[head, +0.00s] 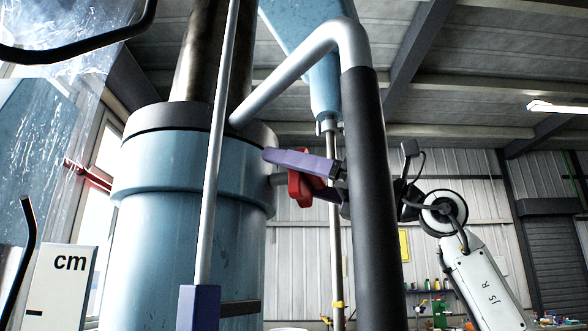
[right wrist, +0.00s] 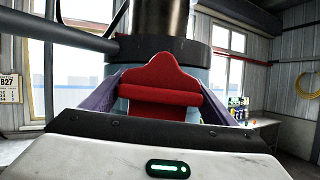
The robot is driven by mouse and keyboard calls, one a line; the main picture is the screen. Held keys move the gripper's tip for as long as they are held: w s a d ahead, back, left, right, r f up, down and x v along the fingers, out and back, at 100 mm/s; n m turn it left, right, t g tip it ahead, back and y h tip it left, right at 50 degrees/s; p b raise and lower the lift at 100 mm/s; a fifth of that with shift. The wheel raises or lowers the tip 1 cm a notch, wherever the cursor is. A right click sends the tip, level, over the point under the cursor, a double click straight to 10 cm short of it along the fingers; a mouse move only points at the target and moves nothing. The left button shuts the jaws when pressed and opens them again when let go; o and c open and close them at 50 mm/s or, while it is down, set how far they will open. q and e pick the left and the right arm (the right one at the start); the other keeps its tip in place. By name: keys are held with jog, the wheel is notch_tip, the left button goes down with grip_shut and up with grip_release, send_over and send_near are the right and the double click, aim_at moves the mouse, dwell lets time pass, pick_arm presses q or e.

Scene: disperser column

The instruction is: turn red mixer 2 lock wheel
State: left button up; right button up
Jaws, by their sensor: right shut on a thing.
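The red lock wheel (head: 300,188) sits on the right side of the pale blue mixer column (head: 165,215), below its dark top ring. My right gripper (head: 296,174) reaches it from the right and its purple fingers are shut on the wheel. In the right wrist view the red wheel (right wrist: 160,82) fills the space between the two purple fingers, upright and facing the camera. The column's collar shows behind it. The exact contact of the fingertips is partly hidden by the wheel. My left gripper is not in view.
A thick black upright bar (head: 372,200) with a bent grey pipe (head: 300,75) stands in front of my right arm. A thin grey rod (head: 217,150) runs down before the column. A white "cm" panel (head: 62,285) is at lower left. A workbench with bottles stands behind.

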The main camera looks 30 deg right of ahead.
jog(key=n+g+y, duration=0.1)
jog(key=n, duration=0.1)
jog(key=n+g+y, duration=0.1)
jog(key=n, duration=0.2)
jog(key=n+g, duration=0.1)
jog(key=n, duration=0.2)
jog(key=shift+a+f+y, duration=0.1)
jog(key=shift+a+y, duration=0.1)
jog(key=shift+y, duration=0.2)
jog(key=n+g, duration=0.1)
jog(key=n, duration=0.2)
jog(key=n+g, duration=0.2)
jog(key=n, duration=0.1)
jog(key=shift+s+a+y, duration=0.1)
jog(key=shift+s+y, duration=0.05)
jog(key=shift+y, duration=0.25)
jog(key=n+g, duration=0.1)
jog(key=n, duration=0.2)
jog(key=n+g, duration=0.1)
jog(key=n, duration=0.1)
jog(key=shift+s+f+n, duration=0.1)
jog(key=shift+f+n, duration=0.05)
jog(key=shift+n, duration=0.25)
jog(key=n+h, duration=0.1)
jog(key=n, duration=0.1)
jog(key=n+g+h, duration=0.1)
jog(key=n, duration=0.2)
jog(key=shift+f+g, duration=0.2)
jog(key=shift+g, duration=0.1)
jog(key=shift+n, duration=0.3)
